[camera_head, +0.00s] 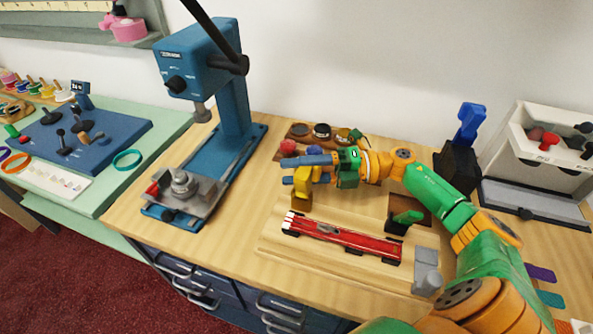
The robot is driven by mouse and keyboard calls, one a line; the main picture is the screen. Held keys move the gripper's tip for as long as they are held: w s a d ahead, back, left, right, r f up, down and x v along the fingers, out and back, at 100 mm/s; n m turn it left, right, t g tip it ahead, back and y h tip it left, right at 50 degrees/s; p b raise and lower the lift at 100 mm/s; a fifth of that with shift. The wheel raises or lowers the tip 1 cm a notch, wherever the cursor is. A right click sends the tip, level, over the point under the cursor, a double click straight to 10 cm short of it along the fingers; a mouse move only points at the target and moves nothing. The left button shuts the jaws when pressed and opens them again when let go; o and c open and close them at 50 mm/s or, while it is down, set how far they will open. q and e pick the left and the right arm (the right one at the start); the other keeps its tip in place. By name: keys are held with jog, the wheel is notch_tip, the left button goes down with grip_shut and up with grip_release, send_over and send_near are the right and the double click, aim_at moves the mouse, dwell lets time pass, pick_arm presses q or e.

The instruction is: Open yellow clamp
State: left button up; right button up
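The yellow clamp (302,199) stands on the wooden board, at the left end of a red part (340,237). My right gripper (288,171) comes in from the right and points left at the clamp's top. Its two blue fingers are apart, one above the other in the picture. The yellow top shows between them and hides part of the lower finger. I cannot tell whether the fingers touch it. A green clamp (407,216) stands at the board's right side. My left gripper is not in view.
A blue press (222,105) stands left of the board. A black block with a blue lever (470,122) and a white bin (540,138) stand at the back right. Small round pots (321,131) sit behind my gripper. A grey block (426,270) is at front right.

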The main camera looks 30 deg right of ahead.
aim_at(319, 170)
jog(key=b+v, duration=0.1)
jog(key=v, duration=0.2)
jog(key=b+v, duration=0.2)
jog(key=v, duration=0.1)
jog(key=shift+d+f, duration=0.2)
jog(key=shift+s+d+r, duration=0.1)
jog(key=shift+s+d, duration=0.1)
jog(key=shift+d, duration=0.1)
jog(key=shift+r, duration=0.15)
